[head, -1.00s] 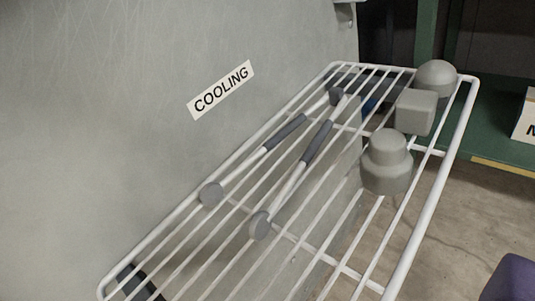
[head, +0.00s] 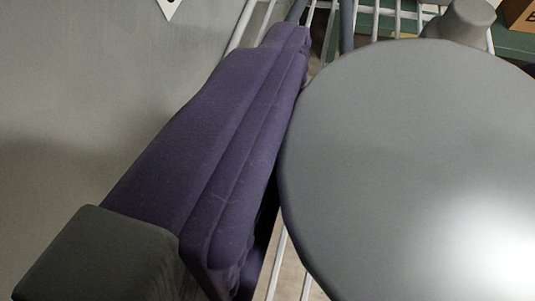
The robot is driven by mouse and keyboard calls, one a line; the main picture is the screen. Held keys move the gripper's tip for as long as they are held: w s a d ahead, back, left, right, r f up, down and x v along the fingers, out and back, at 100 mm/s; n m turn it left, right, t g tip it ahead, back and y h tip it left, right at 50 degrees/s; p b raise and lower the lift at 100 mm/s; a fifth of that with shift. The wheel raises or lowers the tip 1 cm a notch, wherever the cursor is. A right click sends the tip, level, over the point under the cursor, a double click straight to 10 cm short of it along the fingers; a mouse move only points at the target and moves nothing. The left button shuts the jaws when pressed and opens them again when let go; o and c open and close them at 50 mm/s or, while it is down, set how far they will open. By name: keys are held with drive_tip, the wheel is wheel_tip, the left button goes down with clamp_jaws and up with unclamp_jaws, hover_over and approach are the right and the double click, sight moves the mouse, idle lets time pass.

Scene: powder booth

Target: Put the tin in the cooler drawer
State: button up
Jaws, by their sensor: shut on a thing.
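My gripper (head: 220,165) shows as one purple finger on a dark grey mount, reaching up from the lower left. Its other finger is not in sight. A large smooth grey round thing, which looks like the tin (head: 400,150), fills the right side close to the camera. The finger's inner side lies along the tin's left edge, and my gripper is shut on it. A bright glare lies on its lower right. The tin and finger hide most of what is behind them. No cooler drawer can be made out.
White bars of a wire rack (head: 396,18) show behind the tin, with a grey stepped piece (head: 467,18) on it. A grey wall (head: 90,90) fills the left, with a corner of a white sign (head: 169,8). A brown box (head: 519,14) is at top right.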

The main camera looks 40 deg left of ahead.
drive_tip(key=shift+w+d+f, duration=0.1)
drive_tip(key=shift+d+f, duration=0.1)
drive_tip(key=shift+f, duration=0.75)
drive_tip(key=shift+a+f+b, duration=0.15)
drive_tip(key=shift+f+b, duration=0.35)
drive_tip(key=shift+f, duration=0.5)
drive_tip(key=shift+a+f+b, duration=0.1)
drive_tip(key=shift+f+b, duration=0.4)
drive_tip(key=shift+f, duration=0.45)
drive_tip(key=shift+f, duration=0.15)
drive_tip(key=o, duration=1.2)
